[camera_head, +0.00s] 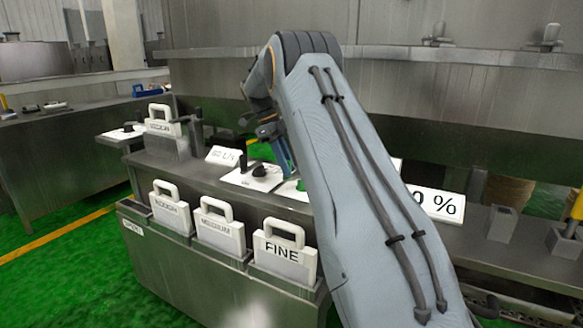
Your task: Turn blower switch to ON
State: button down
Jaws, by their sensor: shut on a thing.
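A white control panel (239,180) lies on the steel counter at the middle of the view. A black knob (259,170) and a small black lever stand on it. Its small lettering is too small to read, so I cannot tell which control is labelled blower. My gripper (288,168) points down just right of the black knob, with its tips close to the panel. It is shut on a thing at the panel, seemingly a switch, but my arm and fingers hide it. A small green part (301,185) shows beside my arm, partly hidden.
White handled plates marked ROUGH (171,211), MEDIUM (220,235) and FINE (285,262) sit in slots along the counter's front. A steel ledge (420,55) runs behind.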

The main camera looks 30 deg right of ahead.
jog(key=shift+d, duration=0.1)
dwell(0.3)
jog(key=c, duration=1.5)
grip_release()
jog(key=shift+d, duration=0.1)
jog(key=shift+c, duration=0.2)
jog(key=shift+a+r, duration=0.1)
jog(key=shift+a, duration=0.1)
jog(key=v, duration=0.7)
jog(key=shift+r+b, duration=0.25)
jog(key=shift+b, duration=0.15)
jog(key=shift+w, duration=0.15)
